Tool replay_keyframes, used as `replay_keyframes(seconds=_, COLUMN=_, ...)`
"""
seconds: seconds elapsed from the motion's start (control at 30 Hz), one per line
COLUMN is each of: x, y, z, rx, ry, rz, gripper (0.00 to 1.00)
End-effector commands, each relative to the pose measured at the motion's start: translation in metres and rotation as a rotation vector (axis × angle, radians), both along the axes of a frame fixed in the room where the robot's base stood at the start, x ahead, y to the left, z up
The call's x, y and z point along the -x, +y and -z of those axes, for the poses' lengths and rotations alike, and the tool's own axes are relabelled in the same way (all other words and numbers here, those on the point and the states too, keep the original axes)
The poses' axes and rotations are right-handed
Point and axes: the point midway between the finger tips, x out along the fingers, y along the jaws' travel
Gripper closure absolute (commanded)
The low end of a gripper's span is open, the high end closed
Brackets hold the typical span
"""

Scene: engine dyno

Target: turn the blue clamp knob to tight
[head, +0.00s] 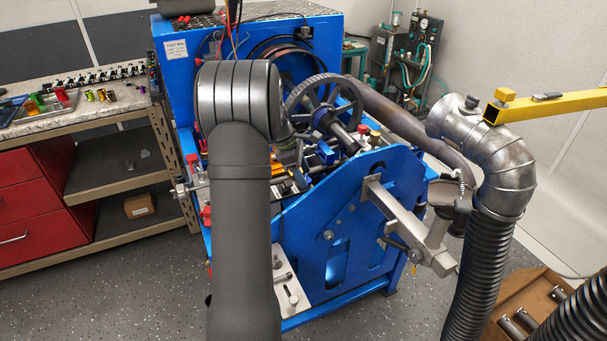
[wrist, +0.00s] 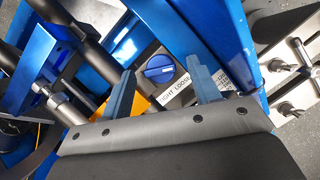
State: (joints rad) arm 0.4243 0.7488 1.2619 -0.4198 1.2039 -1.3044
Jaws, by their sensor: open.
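The blue clamp knob (wrist: 160,68) shows in the wrist view as a round cap with a raised grip bar across it, on a light metal plate. A white label (wrist: 180,92) beside it reads TIGHT and LOOSE, partly covered by a finger. My gripper (wrist: 160,71) is open, one finger to the left of the knob and one to the right. I see no contact, and the height of the fingertips above the knob is hard to tell. In the head view my own arm hides the gripper, and I cannot make out the knob.
Blue frame beams (wrist: 188,30) run close beyond the knob. Dark shafts (wrist: 75,35) lie to the left and metal toggle clamps (wrist: 290,65) to the right. In the head view, a spoked wheel (head: 322,105) and a metal exhaust elbow (head: 500,165) stand right of my arm.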

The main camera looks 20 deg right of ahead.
Motion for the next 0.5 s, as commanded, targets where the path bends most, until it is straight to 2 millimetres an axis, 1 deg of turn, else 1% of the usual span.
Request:
replay_keyframes(seconds=0.1, x=0.0012, y=-0.0019, z=0.0058, rx=0.000, ry=0.000, rz=0.000, gripper=0.44)
replay_keyframes(seconds=0.37, x=0.0014, y=-0.0023, z=0.0066, rx=0.000, ry=0.000, rz=0.000, gripper=0.44)
replay_keyframes(seconds=0.47, x=0.0014, y=-0.0023, z=0.0065, rx=0.000, ry=0.000, rz=0.000, gripper=0.61)
replay_keyframes(seconds=0.5, x=0.0015, y=-0.0023, z=0.0063, rx=0.000, ry=0.000, rz=0.000, gripper=0.69)
